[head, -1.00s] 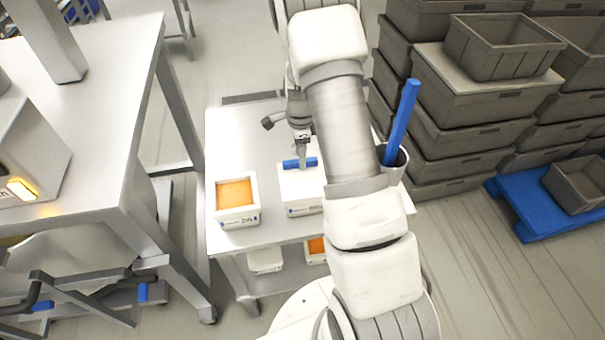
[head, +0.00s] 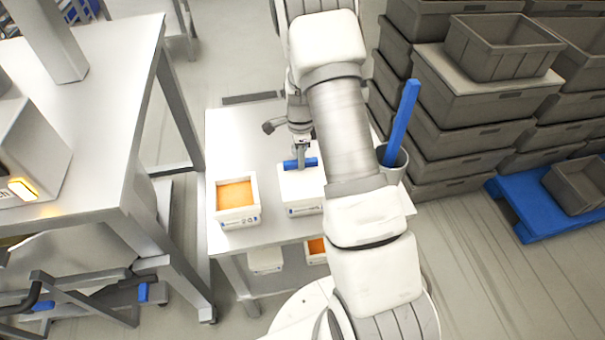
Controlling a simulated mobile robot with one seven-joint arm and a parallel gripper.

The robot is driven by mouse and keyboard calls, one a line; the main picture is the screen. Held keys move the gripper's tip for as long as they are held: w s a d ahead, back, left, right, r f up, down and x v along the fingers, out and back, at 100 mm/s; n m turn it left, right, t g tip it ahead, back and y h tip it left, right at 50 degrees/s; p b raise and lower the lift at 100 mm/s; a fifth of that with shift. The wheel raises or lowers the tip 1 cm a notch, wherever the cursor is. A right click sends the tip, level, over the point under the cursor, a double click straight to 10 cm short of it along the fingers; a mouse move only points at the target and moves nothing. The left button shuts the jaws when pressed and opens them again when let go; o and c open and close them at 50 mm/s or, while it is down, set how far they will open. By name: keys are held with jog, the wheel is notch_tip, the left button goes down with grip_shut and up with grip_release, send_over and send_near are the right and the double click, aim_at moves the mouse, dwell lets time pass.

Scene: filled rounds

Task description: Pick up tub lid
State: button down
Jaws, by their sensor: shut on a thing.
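In the head view, a white tub (head: 304,207) stands on the white cart top, to the right of an open tub. Its white lid (head: 291,184) shows on top, with a blue bar handle (head: 292,164) across it. My gripper (head: 301,160) points down over the lid and is shut on the blue handle. The lid appears to be on or very close to the tub; I cannot tell whether there is a gap. My arm hides the right part of the lid and tub.
An open tub (head: 236,199) with orange contents stands to the left on the cart (head: 236,143). A grey cup (head: 394,163) holding a blue stick (head: 402,122) stands to the right, beside my arm. Stacked grey crates (head: 455,130) rise behind it. A worktable (head: 95,120) is at the left.

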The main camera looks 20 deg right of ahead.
jog(key=shift+r, duration=0.5)
jog(key=r, duration=0.3)
jog(key=shift+s+r+b, duration=0.2)
jog(key=shift+r+b, duration=0.05)
jog(key=shift+b, duration=0.15)
jog(key=s+r+p, duration=0.3)
jog(key=s+r, duration=0.8)
jog(key=shift+r, duration=0.25)
jog(key=shift+s+a, duration=0.1)
